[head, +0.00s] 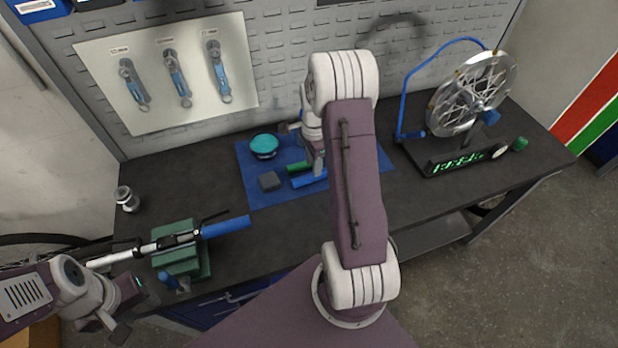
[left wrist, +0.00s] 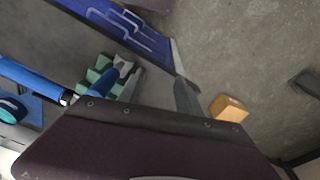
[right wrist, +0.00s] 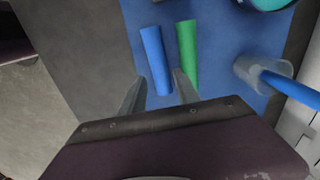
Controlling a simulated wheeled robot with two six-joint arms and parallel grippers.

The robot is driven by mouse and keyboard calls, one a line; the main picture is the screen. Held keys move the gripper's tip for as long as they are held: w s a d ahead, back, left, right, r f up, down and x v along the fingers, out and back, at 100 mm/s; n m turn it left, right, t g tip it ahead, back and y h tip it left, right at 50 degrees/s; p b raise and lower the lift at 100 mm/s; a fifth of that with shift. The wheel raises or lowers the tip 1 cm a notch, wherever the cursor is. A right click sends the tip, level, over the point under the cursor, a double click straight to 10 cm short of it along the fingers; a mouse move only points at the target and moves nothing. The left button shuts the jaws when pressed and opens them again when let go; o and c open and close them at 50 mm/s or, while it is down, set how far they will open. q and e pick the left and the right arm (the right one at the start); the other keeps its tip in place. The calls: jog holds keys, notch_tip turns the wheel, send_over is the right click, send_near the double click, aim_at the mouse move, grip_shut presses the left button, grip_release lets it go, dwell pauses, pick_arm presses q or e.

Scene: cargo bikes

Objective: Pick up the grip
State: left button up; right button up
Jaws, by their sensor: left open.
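A blue grip (head: 308,180) and a green grip (head: 298,167) lie side by side on the blue mat (head: 262,190). In the right wrist view, the blue grip (right wrist: 155,60) lies ahead of the gap between my fingers, and the green grip (right wrist: 188,54) is just right of it. My right gripper (right wrist: 158,90) is open and empty, close over the near ends of the grips. Another blue grip (head: 225,227) is on the handlebar held in the green clamp (head: 180,255). My left gripper (head: 131,312) is open and empty, near the clamp.
A clear cup (right wrist: 262,72) holds a blue item. A truing stand with a wheel (head: 474,95) stands at the right. The bench between clamp and mat is clear.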

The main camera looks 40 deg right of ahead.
notch_tip(320, 180, down, 4)
jog(key=shift+s+a+f+p, duration=0.1)
jog(key=shift+f+p, duration=0.15)
jog(key=shift+p, duration=0.15)
jog(key=shift+f, duration=0.4)
jog(key=shift+r, duration=0.1)
grip_shut()
jog(key=r, duration=0.4)
jog(key=shift+d+r+b, duration=0.2)
jog(key=shift+d+b, duration=0.15)
jog(key=shift+d, duration=0.05)
jog(key=s+d+r, duration=0.5)
jog(key=d+r, duration=0.1)
jog(key=d, duration=0.3)
jog(key=shift+s+d+r+b, duration=0.2)
jog(key=shift+s+r+b, duration=0.1)
jog(key=shift+s+b, duration=0.1)
